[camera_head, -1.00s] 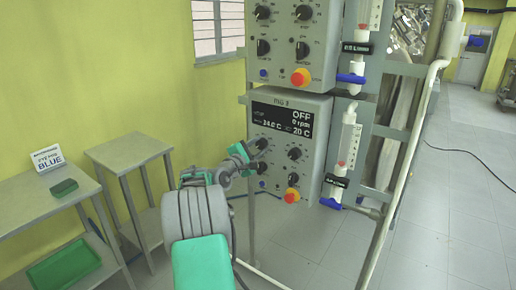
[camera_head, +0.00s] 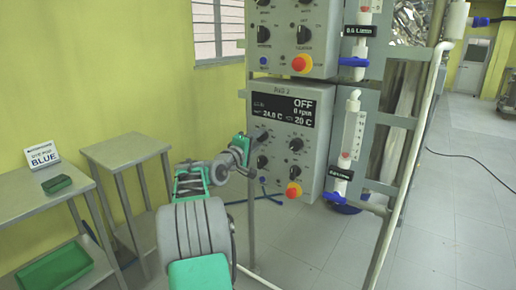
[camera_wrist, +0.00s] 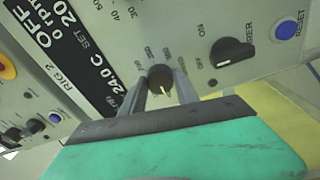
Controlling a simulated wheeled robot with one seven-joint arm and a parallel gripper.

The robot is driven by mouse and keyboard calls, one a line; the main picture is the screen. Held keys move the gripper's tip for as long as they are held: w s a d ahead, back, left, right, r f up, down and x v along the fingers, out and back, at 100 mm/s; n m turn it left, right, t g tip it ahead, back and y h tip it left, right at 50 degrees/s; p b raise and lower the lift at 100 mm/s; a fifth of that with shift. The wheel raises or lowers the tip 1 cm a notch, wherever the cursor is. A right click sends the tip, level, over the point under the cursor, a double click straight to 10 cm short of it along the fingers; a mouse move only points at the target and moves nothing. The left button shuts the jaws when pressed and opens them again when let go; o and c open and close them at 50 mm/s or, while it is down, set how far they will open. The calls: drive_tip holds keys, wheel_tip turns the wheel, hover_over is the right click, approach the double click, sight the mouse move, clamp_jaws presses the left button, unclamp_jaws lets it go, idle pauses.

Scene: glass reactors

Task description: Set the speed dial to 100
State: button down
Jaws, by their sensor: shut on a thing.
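The speed dial is a round black knob with a white pointer line, seen in the wrist view (camera_wrist: 160,76) with small blurred numbers around it. It is the upper-left knob on the lower control box (camera_head: 318,150) in the head view (camera_head: 263,137). My gripper (camera_wrist: 162,88) is shut on this dial, one finger on each side. In the head view my gripper (camera_head: 248,142) reaches the panel from the left. The pointer line points towards my gripper's palm; the number it marks is not readable. The display (camera_head: 283,108) reads OFF, 0 rpm and SET 20 C.
A black ON knob (camera_wrist: 232,52) and blue RESET button (camera_wrist: 285,30) are close to the dial. A red emergency stop (camera_head: 293,190) is lower on the box. A second control box (camera_head: 290,15) is above. Tables (camera_head: 125,150) stand left.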

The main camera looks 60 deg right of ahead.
drive_tip(key=m+b, duration=0.1)
drive_tip(key=m, duration=0.1)
drive_tip(key=m+b, duration=0.3)
drive_tip(key=shift+f+m+g+b, duration=0.3)
drive_tip(key=shift+m+b, duration=0.05)
drive_tip(key=shift+m, duration=0.05)
drive_tip(key=shift+w+r+m+b, duration=0.15)
drive_tip(key=shift+m+b, duration=0.95)
drive_tip(key=shift+m, duration=0.7)
drive_tip(key=c, duration=0.9)
unclamp_jaws()
drive_tip(key=a, duration=0.5)
drive_tip(key=w+a, duration=0.1)
drive_tip(key=a, duration=0.1)
drive_tip(key=shift+a+f, duration=0.25)
drive_tip(key=shift+a, duration=0.1)
